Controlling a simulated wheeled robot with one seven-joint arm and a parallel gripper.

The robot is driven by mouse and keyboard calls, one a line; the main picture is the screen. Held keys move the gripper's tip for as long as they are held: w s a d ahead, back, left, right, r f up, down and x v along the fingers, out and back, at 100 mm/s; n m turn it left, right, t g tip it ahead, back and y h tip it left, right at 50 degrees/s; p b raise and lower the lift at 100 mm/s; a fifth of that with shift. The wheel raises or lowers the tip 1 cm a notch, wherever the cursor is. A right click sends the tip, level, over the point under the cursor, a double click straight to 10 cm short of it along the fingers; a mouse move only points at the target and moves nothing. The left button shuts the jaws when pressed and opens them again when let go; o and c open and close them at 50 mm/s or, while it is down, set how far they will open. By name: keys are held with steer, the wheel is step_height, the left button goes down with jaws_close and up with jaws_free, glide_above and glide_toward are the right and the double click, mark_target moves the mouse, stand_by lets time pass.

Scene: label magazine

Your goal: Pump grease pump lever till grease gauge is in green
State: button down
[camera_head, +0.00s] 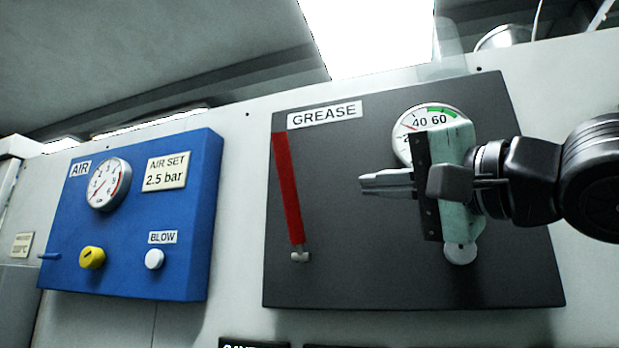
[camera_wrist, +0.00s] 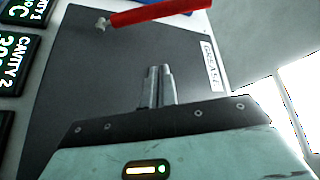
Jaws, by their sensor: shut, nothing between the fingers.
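The grease pump lever (camera_head: 287,190) is a red bar on the dark grease panel (camera_head: 340,270), standing nearly upright from a metal pivot at its lower end. It also shows in the wrist view (camera_wrist: 150,12), at the top. The grease gauge (camera_head: 402,150) is a white dial at the panel's upper right with a green band along its upper right. My gripper covers much of it, and the needle reading is hard to tell. My gripper (camera_head: 362,184) is shut and empty, in front of the panel, to the right of the lever and apart from it. Its fingers (camera_wrist: 158,85) point at the panel.
A blue air panel (camera_head: 130,260) on the left carries an air gauge (camera_head: 109,184), a yellow knob (camera_head: 92,258) and a white blow button (camera_head: 154,259). A white round part (camera_head: 460,253) shows below my gripper. Cavity displays (camera_wrist: 15,62) stand at the wrist view's left.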

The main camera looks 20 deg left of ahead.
mark_target(320, 171)
steer(key=shift+s+r+y, duration=0.3)
steer(key=shift+r+y, duration=0.1)
steer(key=shift+r, duration=0.45)
steer(key=shift+w, duration=0.1)
steer(key=p+x, duration=0.3)
steer(key=x, duration=0.7)
steer(key=shift+a, duration=0.15)
steer(key=shift+s+a+f+b, duration=0.1)
steer(key=shift+s+f+b, duration=0.1)
steer(key=shift+s+f, duration=0.3)
steer(key=shift+s+a+f+b, duration=0.15)
steer(key=shift+s+f, duration=0.1)
steer(key=shift+s, duration=0.45)
steer(key=shift+s+a+f, duration=0.1)
steer(key=shift+s+f, duration=0.3)
steer(key=shift+s, duration=0.15)
